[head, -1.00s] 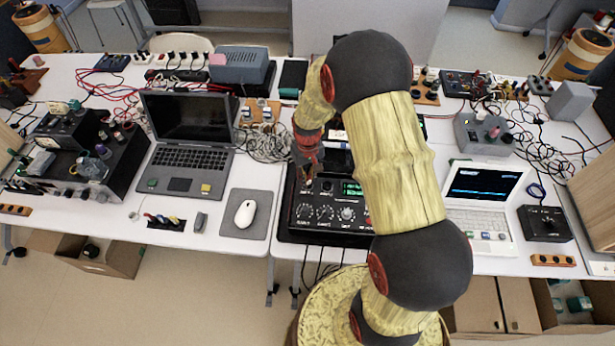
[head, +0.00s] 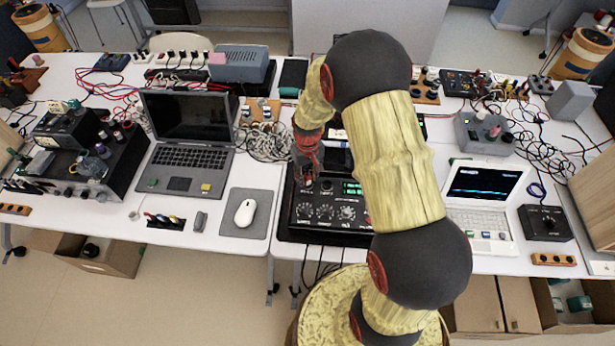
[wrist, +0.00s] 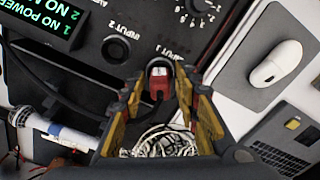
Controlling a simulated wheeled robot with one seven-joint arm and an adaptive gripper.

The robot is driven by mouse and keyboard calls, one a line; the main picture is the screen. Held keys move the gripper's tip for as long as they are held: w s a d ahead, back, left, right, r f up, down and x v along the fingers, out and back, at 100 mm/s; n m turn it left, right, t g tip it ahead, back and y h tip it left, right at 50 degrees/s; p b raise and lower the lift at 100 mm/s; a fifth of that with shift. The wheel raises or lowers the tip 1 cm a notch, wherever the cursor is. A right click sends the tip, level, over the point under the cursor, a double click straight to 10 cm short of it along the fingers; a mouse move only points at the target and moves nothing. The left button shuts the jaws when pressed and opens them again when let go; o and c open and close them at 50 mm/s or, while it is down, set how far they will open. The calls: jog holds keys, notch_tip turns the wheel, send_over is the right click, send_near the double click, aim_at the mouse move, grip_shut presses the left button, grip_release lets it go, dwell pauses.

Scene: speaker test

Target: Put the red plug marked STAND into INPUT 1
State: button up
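The red plug (wrist: 160,88) shows in the wrist view, at the panel spot beside the INPUT 1 label. Its grey end is toward the panel; I cannot tell how deep it sits, and no STAND marking is readable. My gripper (wrist: 161,86) is open around the plug, with a visible gap on each side. The INPUT 2 socket (wrist: 115,48) is empty, to the left. In the head view my gripper (head: 306,178) is low over the left back part of the black unit (head: 325,229).
A green display (head: 352,188) and several knobs are on the unit. A white mouse (head: 245,212) on a grey mat (head: 263,225) and a laptop (head: 187,160) lie to the left. A white computer (head: 487,200) stands right. Loose cables (head: 262,145) lie behind.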

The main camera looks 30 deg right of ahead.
aim_at(307, 174)
jog(key=shift+o, duration=0.6)
jog(key=shift+r, duration=0.1)
jog(key=shift+r, duration=0.35)
notch_tip(307, 174, up, 11)
